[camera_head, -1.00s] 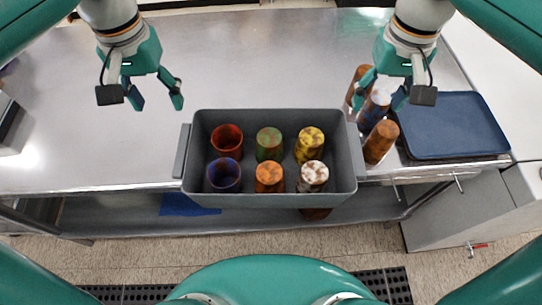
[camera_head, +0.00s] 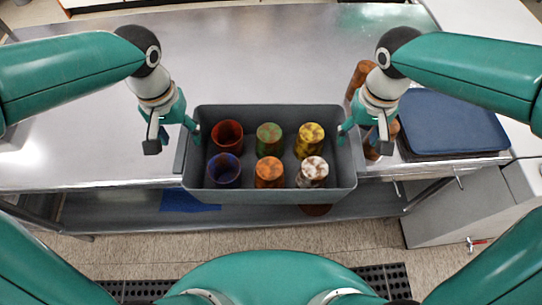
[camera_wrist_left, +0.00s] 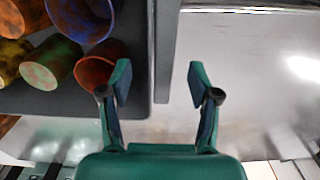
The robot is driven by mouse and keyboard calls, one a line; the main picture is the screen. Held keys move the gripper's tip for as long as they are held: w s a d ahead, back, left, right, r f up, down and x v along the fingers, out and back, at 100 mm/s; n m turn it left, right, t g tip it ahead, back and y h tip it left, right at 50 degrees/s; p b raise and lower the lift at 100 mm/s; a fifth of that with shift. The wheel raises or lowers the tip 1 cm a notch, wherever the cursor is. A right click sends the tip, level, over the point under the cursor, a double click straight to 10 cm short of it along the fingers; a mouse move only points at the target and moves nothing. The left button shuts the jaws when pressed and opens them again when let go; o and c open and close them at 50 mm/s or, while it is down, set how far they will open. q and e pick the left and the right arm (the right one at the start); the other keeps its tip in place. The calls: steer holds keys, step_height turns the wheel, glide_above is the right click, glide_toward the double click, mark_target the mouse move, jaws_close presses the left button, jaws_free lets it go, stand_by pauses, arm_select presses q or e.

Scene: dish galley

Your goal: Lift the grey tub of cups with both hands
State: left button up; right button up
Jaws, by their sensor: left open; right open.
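The grey tub (camera_head: 270,197) stands at the front edge of the metal counter. Its left side also shows in the left wrist view (camera_wrist_left: 137,45). It holds several cups: red (camera_head: 227,135), green (camera_head: 269,137), yellow (camera_head: 309,140), blue (camera_head: 224,170), orange (camera_head: 269,173) and white-brown (camera_head: 312,172). My left gripper (camera_head: 176,139) is open at the tub's left side; in the left wrist view its fingers (camera_wrist_left: 160,83) lie on either side of the tub's edge. My right gripper (camera_head: 363,138) is open at the right side, one finger over the inside. I cannot tell whether either touches the tub.
Brown cups (camera_head: 359,76) stand right of the tub, partly hidden by my right gripper. A dark blue tray (camera_head: 453,122) lies further right. The metal counter (camera_head: 270,60) behind the tub is clear. A blue item (camera_head: 188,201) lies on the lower shelf.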

mark_target(184, 143)
arm_select(q)
steer(key=shift+f, duration=1.8)
arm_select(e)
steer(key=shift+f, duration=1.8)
arm_select(q)
steer(key=shift+c, duration=0.2)
jaws_close()
arm_select(e)
jaws_close()
arm_select(q)
steer(key=shift+r, duration=0.1)
arm_select(e)
steer(key=shift+r, duration=0.1)
